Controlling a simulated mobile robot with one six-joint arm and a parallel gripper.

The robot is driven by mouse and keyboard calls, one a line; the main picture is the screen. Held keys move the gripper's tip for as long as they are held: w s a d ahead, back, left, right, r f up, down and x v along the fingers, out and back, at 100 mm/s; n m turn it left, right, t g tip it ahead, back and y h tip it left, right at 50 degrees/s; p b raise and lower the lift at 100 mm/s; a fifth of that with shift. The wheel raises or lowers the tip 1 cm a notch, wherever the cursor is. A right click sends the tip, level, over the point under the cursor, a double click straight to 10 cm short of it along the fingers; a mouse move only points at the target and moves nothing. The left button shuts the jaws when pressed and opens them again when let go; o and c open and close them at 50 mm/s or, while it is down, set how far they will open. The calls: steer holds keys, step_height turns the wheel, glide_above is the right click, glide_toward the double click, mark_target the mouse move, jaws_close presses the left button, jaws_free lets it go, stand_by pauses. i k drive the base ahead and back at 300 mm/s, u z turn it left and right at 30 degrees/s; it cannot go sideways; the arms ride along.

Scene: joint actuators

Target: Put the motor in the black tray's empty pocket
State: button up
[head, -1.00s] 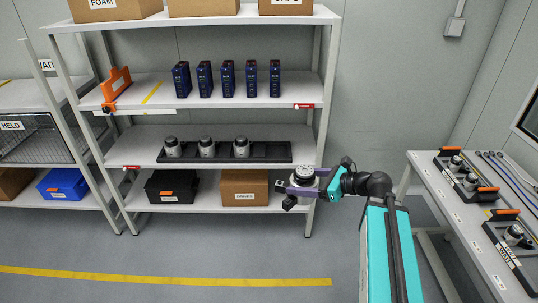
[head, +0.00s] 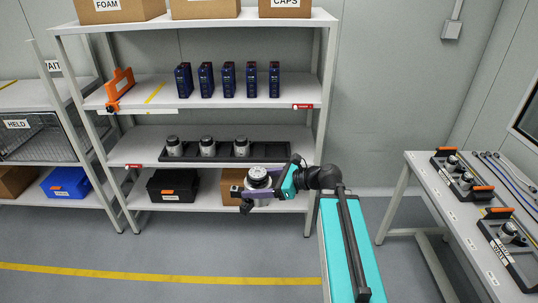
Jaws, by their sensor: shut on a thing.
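The black tray (head: 278,147) lies on the shelf unit's third level from the top. Three silver-and-black motors stand in it: one at the left end (head: 175,147), one beside it (head: 208,147) and one near the middle (head: 241,147). The tray's right end holds no motor. My gripper (head: 256,190) is shut on another motor (head: 260,178), held upright. In the picture it lies below the tray's right part and in front of the cardboard box on the lower shelf. The gripper's far finger is partly hidden by the motor.
Blue modules (head: 228,80) stand on the shelf above the tray. A black bin (head: 172,188) and a cardboard box (head: 232,186) sit on the shelf below. At right, a bench (head: 462,225) carries trays with motors. Shelf posts flank the tray; floor in front is clear.

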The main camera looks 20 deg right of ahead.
mark_target(277, 152)
steer(key=u, duration=1.75)
steer(key=i, duration=1.25)
steer(key=z, duration=0.05)
